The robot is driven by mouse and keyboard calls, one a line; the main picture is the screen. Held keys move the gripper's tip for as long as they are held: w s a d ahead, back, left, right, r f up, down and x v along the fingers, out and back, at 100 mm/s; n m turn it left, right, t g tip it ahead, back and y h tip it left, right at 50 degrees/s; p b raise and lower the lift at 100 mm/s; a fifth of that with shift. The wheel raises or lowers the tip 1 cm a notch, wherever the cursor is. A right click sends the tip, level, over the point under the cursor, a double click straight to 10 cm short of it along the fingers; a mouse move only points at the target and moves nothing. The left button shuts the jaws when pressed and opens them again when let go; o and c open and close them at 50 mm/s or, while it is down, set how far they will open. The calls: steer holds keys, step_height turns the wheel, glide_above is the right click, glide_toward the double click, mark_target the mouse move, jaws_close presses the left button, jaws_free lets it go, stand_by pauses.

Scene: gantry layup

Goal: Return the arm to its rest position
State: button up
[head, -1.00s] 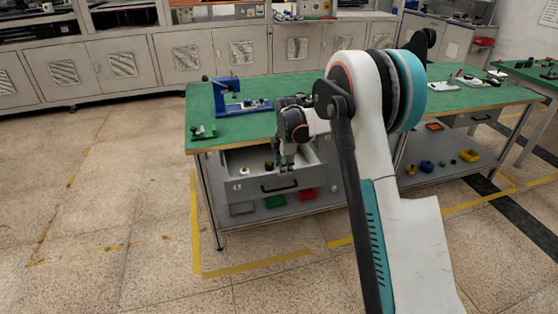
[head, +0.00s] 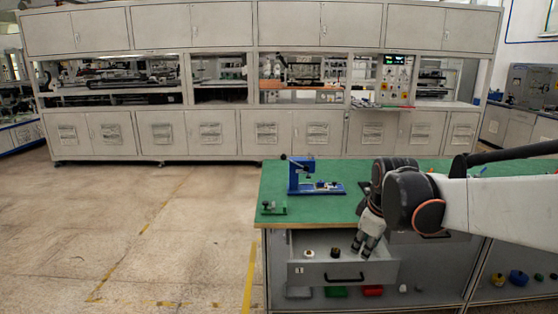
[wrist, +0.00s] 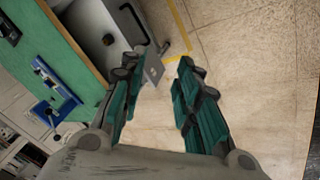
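My gripper (head: 370,246) hangs fingers down at the right end of an open grey drawer (head: 343,281) under the green-topped workbench (head: 322,214). My arm reaches in from the right edge of the head view, well away from a folded pose. In the wrist view my gripper (wrist: 157,78) has its two teal-padded fingers spread apart, with floor showing between them. A small grey piece shows beside the left fingertip; I cannot tell what it is. No held object shows.
The drawer holds a pale-topped round part (head: 308,253) and a dark round part (head: 335,252). Red bin (head: 373,290) and green bin (head: 335,291) sit below. Floor at left is clear.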

steer(key=s+a+m+t, duration=0.2)
steer(key=s+m, duration=0.7)
steer(key=s, duration=1.5)
steer(key=shift+s+f+m+t, duration=0.35)
steer(key=shift+m+t, duration=0.05)
